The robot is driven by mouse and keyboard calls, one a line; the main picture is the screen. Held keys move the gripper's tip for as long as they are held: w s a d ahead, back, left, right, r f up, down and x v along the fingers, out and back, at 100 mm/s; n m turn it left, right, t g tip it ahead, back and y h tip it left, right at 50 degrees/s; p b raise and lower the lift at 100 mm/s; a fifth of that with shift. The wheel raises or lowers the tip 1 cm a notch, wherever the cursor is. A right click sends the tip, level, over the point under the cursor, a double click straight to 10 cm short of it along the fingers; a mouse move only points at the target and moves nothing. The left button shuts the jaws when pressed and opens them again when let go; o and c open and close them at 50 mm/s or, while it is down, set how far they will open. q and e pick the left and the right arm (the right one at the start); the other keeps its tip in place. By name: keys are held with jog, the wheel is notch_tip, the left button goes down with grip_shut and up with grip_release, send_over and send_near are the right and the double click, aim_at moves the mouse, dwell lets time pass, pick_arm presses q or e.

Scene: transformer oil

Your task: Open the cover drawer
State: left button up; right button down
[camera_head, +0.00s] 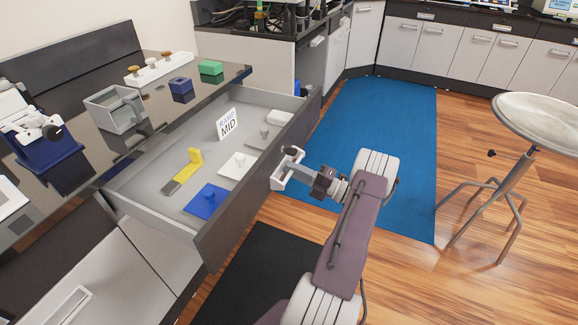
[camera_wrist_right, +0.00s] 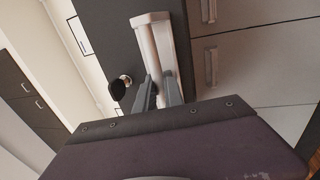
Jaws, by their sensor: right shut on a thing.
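The drawer (camera_head: 150,213) stands pulled out from under the dark counter in the head view. In the right wrist view the fingers (camera_wrist_right: 159,92) close on the pale metal handle (camera_wrist_right: 160,50). My left gripper is in neither view.
On the counter (camera_head: 75,175) stand a grey open box (camera_head: 115,108), a blue block (camera_head: 181,88), a green block (camera_head: 210,68) and a white rack with knobs (camera_head: 160,68). A round stool (camera_head: 540,120) stands at the right. Blue (camera_head: 385,130) and black mats lie on the wooden floor.

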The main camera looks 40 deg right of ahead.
jog(key=shift+s, duration=0.1)
jog(key=c, duration=1.7)
grip_release()
jog(key=shift+c, duration=0.2)
jog(key=p+v, duration=0.1)
jog(key=v, duration=0.8)
jog(key=shift+f, duration=0.1)
